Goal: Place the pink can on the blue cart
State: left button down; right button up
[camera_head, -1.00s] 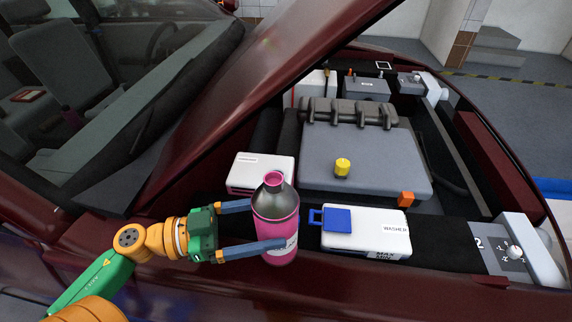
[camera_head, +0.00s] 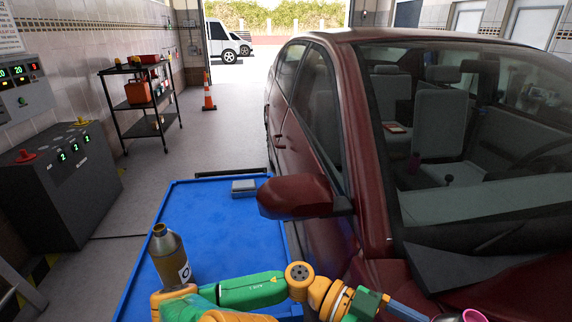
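The pink can (camera_head: 473,316) is cut off by the bottom edge, at the lower right; only its pink upper part and grey top show. My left gripper (camera_head: 410,313) reaches toward it from the left. One blue-grey finger shows beside the can; the other finger and their contact with the can are out of sight. The blue cart (camera_head: 215,225) has a flat blue top left of the car, with my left arm crossing over its near end. My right gripper is not in view.
A brown-yellow bottle (camera_head: 168,256) stands at the cart's near left, and a grey box (camera_head: 244,187) lies at its far end. The cart's middle is clear. The red car's mirror (camera_head: 295,196) juts toward the cart. A dark cabinet (camera_head: 60,185) stands left.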

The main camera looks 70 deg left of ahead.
aim_at(217, 231)
jog(key=j+u, duration=0.1)
jog(key=u, duration=0.35)
jog(key=j+u, duration=0.15)
jog(key=u, duration=0.3)
jog(key=j+u, duration=0.15)
jog(key=u, duration=0.3)
jog(key=k, duration=0.05)
